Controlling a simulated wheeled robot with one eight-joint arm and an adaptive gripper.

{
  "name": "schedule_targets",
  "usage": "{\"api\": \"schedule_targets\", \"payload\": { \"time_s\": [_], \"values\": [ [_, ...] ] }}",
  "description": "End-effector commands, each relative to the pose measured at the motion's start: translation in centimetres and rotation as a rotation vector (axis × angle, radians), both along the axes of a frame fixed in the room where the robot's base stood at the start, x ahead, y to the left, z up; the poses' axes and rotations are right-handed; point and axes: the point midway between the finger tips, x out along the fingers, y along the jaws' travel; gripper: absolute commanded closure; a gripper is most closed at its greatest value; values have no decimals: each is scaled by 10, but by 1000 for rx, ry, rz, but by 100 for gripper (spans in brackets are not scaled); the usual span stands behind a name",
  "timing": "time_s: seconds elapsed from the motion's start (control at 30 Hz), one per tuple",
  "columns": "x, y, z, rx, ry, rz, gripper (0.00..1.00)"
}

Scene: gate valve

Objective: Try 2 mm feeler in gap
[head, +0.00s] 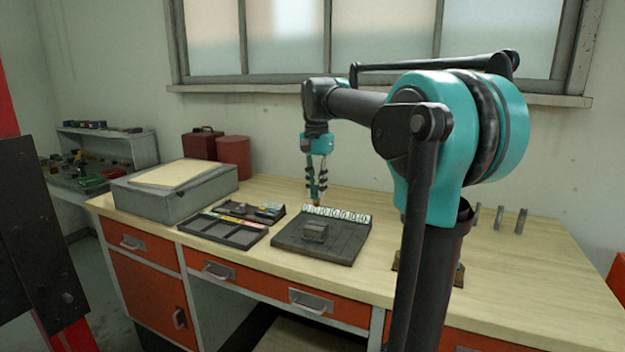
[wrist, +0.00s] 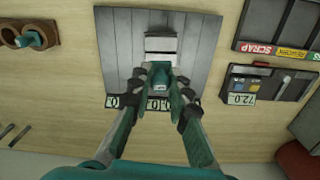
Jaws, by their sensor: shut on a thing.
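My gripper (head: 317,190) hangs fingers-down over the back part of a dark grooved plate (head: 290,247). It shows from above in the wrist view (wrist: 160,72). Its fingers are closed together on a small piece, apparently a feeler, mostly hidden between them; its size cannot be read. A row of white number tags (head: 336,213) stands along the plate's back edge, partly covered by the fingers in the wrist view. A small grey block (head: 315,231) sits mid-plate, in front of the gripper; its light top (wrist: 160,43) lies just beyond the fingertips. The gap itself is not clear.
A divided tray (head: 222,230) with a SCRAP label and a small tool holder (head: 258,212) lie left of the plate. A grey case (head: 172,187), a red box (head: 202,143) and a red canister (head: 234,157) stand behind. Metal pieces (head: 509,219) stand on the right.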

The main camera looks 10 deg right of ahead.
Motion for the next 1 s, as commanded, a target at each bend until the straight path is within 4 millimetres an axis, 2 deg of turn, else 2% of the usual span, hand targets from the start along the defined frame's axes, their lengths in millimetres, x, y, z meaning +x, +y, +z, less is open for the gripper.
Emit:
{"api": "schedule_targets", "payload": {
  "time_s": [0.17,0.7,1.0],
  "values": [
    [0,0,-4,0,0,0,100],
    [0,0,-41,0,0,0,100],
    [0,0,-53,0,0,0,100]
  ]
}}
